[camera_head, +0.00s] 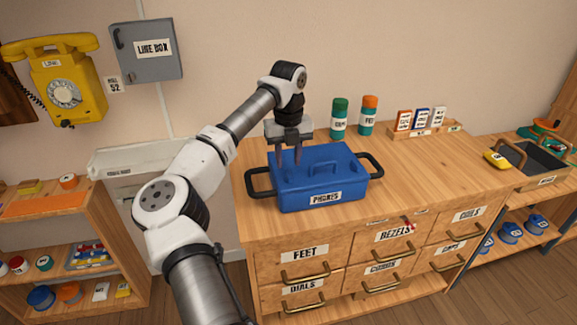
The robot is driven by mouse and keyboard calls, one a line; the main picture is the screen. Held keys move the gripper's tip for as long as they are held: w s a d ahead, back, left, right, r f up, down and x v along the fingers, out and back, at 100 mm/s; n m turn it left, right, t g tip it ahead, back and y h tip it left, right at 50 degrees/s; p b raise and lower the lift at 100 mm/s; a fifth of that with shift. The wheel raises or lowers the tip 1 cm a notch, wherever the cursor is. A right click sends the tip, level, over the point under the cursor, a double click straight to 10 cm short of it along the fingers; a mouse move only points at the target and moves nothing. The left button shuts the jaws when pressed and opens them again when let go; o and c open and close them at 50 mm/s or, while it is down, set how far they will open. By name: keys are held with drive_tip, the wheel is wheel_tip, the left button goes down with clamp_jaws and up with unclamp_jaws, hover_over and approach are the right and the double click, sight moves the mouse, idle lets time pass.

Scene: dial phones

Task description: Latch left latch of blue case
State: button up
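The blue case (320,180) sits on the wooden cabinet top, with its lid down and black handles on its left and right ends. A label is on its front face, and a blue grip is on the lid. The left latch is too small to make out. My gripper (288,160) points down over the left part of the lid. Its two fingers are apart with nothing visible between them. I cannot tell whether the fingertips touch the case.
Two bottles (339,120) and a rack of small boxes (420,122) stand behind the case. The cabinet top (430,170) is clear to the right. A yellow phone (65,85) and grey line box (150,50) hang on the wall.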

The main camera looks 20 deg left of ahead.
sight(289, 173)
drive_tip(key=shift+f+p, duration=0.3)
drive_tip(key=shift+f, duration=1.75)
drive_tip(key=shift+c, duration=0.4)
clamp_jaws()
